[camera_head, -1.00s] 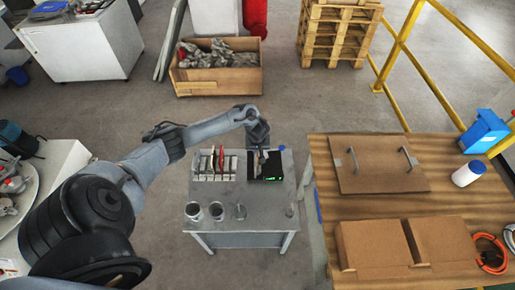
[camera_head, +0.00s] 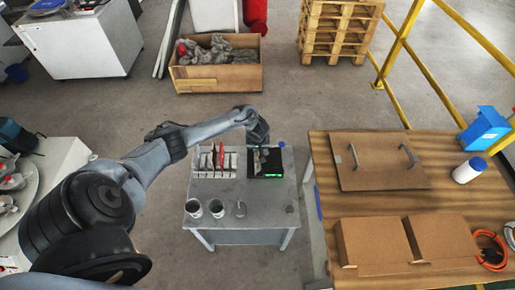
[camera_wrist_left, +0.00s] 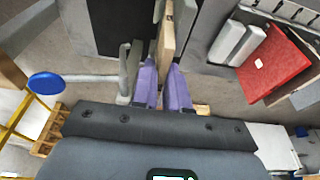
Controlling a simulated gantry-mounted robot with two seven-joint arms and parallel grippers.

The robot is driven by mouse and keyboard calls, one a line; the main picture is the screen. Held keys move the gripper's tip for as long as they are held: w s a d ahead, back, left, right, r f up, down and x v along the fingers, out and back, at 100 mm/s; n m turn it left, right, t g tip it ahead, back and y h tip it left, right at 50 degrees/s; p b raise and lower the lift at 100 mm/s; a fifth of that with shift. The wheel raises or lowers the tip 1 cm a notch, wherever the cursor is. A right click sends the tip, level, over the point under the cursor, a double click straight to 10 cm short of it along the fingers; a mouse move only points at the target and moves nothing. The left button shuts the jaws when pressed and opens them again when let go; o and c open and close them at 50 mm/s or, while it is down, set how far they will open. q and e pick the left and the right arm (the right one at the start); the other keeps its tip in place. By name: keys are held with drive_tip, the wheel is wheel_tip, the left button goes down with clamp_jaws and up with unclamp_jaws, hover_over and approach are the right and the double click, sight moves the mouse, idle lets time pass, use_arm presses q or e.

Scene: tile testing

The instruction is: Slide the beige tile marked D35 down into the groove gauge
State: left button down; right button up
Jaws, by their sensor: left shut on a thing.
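My left gripper (camera_head: 262,147) is over the back of the small grey table. In the left wrist view its purple fingertips (camera_wrist_left: 162,90) are shut on a thin beige tile (camera_wrist_left: 167,42), which stands on edge between them. The mark on the tile cannot be read. The dark box (camera_head: 267,162) with a green display, which seems to be the groove gauge, is directly below the gripper. My right gripper is not in view.
A rack with several upright tiles (camera_head: 213,163) stands left of the gauge; a red tile (camera_wrist_left: 274,66) shows in the wrist view. Two cups (camera_head: 205,208) and small posts stand at the table's front. The wooden bench (camera_head: 318,165) is to the right.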

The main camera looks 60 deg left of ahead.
use_arm(q)
drive_tip(key=c, duration=1.1)
unclamp_jaws()
drive_tip(key=shift+o, duration=0.2)
drive_tip(key=shift+r, duration=0.1)
